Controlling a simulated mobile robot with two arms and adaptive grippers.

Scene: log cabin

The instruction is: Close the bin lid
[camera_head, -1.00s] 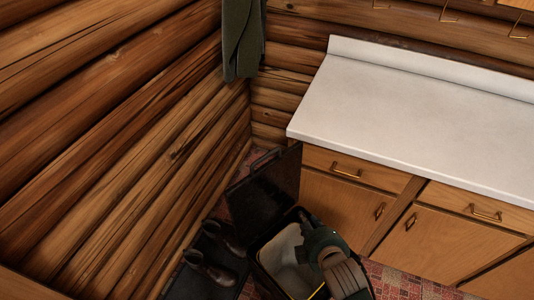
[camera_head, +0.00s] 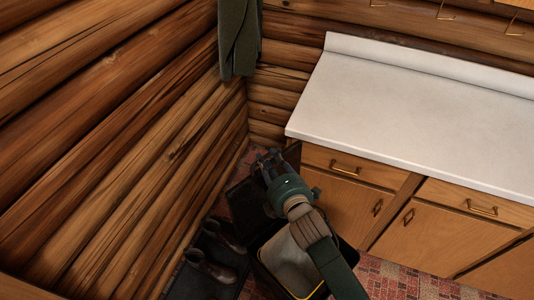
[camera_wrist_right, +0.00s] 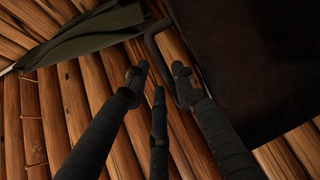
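The bin (camera_head: 347,256) stands on the floor beside the cabinets, with a pale liner inside. Its black lid (camera_head: 243,206) is open, standing up behind the bin toward the corner. In the right wrist view the dark lid (camera_wrist_right: 245,65) fills the upper right, with a dark bent handle bar (camera_wrist_right: 153,38) along its edge. My right gripper (camera_head: 268,162) is at the lid's upper edge and covers part of it. In the wrist view its fingers (camera_wrist_right: 160,82) are spread beside the handle bar, apparently not closed on it. My left gripper is out of view.
A white counter (camera_head: 420,125) over wooden cabinets (camera_head: 340,205) borders the bin on the right. A log wall (camera_head: 110,130) is on the left. Boots (camera_head: 215,262) stand on a dark mat left of the bin. A green cloth (camera_head: 238,40) hangs in the corner.

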